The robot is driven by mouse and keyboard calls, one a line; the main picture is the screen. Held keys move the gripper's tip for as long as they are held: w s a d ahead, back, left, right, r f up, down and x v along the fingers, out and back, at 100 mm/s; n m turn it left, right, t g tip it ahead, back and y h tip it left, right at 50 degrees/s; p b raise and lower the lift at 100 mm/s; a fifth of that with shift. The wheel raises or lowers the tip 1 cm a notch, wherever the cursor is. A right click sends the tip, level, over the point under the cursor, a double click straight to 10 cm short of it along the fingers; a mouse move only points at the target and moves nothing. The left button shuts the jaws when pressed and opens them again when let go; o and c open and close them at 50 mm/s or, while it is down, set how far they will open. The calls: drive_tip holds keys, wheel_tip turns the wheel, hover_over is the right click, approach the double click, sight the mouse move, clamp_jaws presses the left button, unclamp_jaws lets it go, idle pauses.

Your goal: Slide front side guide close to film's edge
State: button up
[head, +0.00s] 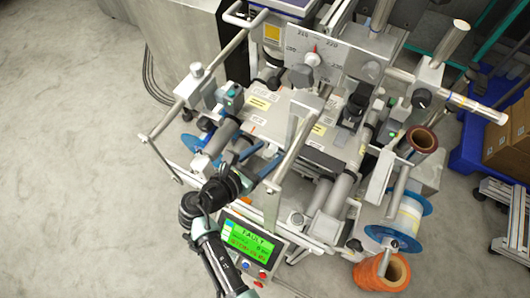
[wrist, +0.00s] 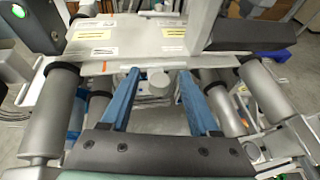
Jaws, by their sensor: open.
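My gripper (head: 272,153) reaches in over the front of the film machine (head: 280,103). It also shows in the wrist view (wrist: 158,71), with its two blue fingers spread apart. A pale round knob (wrist: 153,83) with a short light bar above it sits between the fingers, near their tips. The fingers look apart from it on both sides. I cannot tell for sure whether this knob belongs to the front side guide. A flat pale plate (wrist: 122,46) with labels lies just beyond the fingertips. I cannot make out the film's edge.
Grey rollers flank the fingers at left (wrist: 52,115) and right (wrist: 272,100). A slanted bar (head: 293,150) stands close to the gripper. A control panel (head: 246,243) reading FAULT is beside my arm. An orange reel (head: 368,275) is at the lower right. Open floor (head: 80,180) lies left.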

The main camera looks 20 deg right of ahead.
drive_tip(key=shift+c, duration=0.2)
clamp_jaws()
idle(1.1)
